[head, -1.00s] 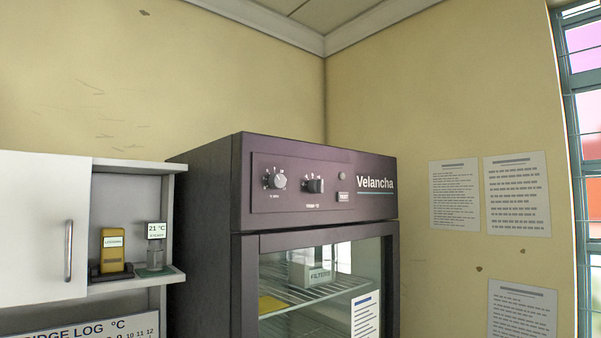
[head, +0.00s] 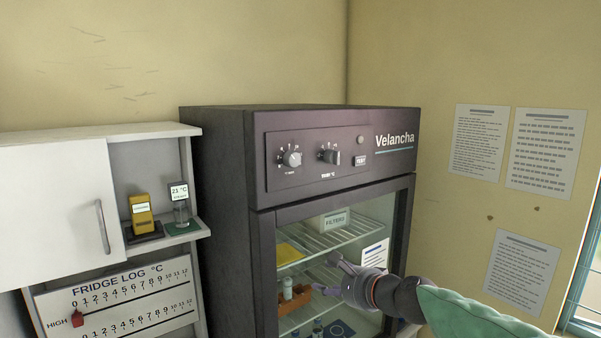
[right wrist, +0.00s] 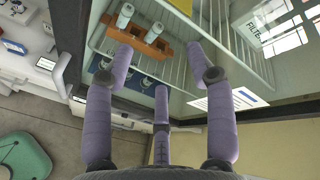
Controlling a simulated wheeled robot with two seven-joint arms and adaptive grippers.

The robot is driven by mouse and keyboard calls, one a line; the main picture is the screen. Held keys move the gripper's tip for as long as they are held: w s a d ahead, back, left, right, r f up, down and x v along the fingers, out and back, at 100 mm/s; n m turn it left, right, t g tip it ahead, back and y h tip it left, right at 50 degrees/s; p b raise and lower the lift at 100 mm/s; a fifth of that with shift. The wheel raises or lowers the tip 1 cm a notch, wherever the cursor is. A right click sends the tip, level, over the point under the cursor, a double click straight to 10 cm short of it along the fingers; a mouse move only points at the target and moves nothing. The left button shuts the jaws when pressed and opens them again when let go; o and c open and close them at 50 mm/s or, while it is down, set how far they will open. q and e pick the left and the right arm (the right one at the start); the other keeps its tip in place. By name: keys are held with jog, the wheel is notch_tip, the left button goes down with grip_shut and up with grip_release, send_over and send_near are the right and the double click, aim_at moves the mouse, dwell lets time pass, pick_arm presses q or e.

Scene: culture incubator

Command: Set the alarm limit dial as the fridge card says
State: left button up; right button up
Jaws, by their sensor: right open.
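The incubator (head: 218,190) is a dark cabinet with a glass door and a "Velancha" panel. Its panel carries a left dial (head: 292,158) and a right dial (head: 329,155) labelled for temperature; the left dial's label is too small to read. The fridge log card (head: 120,299) shows number scales and a red marker (head: 78,319) beside "HIGH". My right gripper (head: 340,279) is open and empty in front of the glass door, below the dials. In the right wrist view its fingers (right wrist: 160,70) are spread before the glass. My left gripper is out of view.
Behind the glass are shelves with an orange rack (right wrist: 150,40) of vials. Paper sheets (head: 548,149) hang on the right wall.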

aim_at(296, 160)
jog(key=s+r+m+t+y+p, duration=0.15)
jog(key=s+r, duration=0.25)
jog(key=r, duration=1)
jog(key=s+r+t+y+p, duration=0.1)
jog(key=s+r+y+p, duration=0.2)
jog(key=r, duration=1.1)
jog(key=shift+h, duration=0.35)
jog(key=x, duration=0.3)
jog(key=p+x, duration=0.1)
jog(key=x, duration=0.6)
jog(key=shift+s+a+f+p, duration=0.2)
jog(key=shift+a+p, duration=0.1)
jog(key=shift+a, duration=0.1)
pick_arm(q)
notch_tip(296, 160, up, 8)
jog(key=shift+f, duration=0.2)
pick_arm(e)
grip_shut()
